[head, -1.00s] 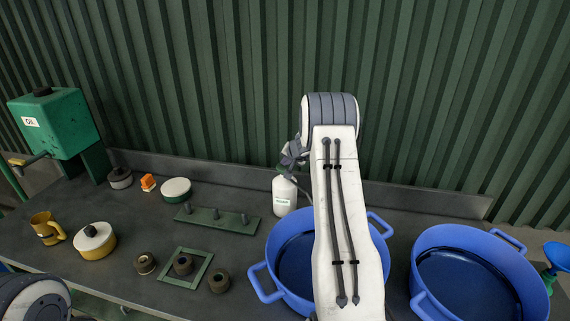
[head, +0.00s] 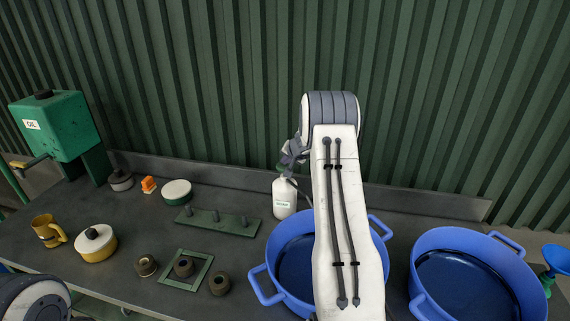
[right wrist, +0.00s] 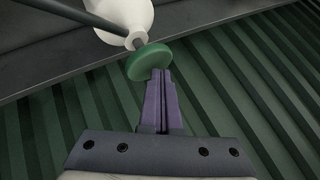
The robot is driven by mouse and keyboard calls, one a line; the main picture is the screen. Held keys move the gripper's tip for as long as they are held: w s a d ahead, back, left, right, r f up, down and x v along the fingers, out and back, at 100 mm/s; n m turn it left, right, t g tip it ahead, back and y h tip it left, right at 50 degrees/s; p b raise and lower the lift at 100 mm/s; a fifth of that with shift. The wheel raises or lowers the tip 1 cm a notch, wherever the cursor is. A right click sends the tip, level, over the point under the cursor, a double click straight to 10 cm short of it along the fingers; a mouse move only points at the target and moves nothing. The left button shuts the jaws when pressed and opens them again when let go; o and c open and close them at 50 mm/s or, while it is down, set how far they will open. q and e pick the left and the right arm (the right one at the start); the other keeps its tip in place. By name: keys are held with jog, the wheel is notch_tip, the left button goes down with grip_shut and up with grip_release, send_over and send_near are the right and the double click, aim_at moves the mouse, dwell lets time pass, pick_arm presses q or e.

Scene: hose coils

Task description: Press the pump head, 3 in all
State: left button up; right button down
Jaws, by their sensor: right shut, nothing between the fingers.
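My right gripper (right wrist: 158,74) is shut and empty. Its fingertips are at the pump head and overlap its near edge; whether they press on it I cannot tell. In the head view the right gripper (head: 289,160) is small, just above the bottle, and partly covers the pump head. My left gripper is out of view.
A blue tub (head: 264,289) stands in front of the bottle, partly behind my right arm; another blue tub (head: 449,234) is at right. A green peg rack (head: 240,226) lies left of the bottle. A green oil tank (head: 62,127) stands far left. A ribbed wall is behind.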

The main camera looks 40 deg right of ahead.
jog(key=shift+r, duration=0.6)
notch_tip(320, 180, up, 5)
jog(key=p, duration=0.4)
dwell(0.7)
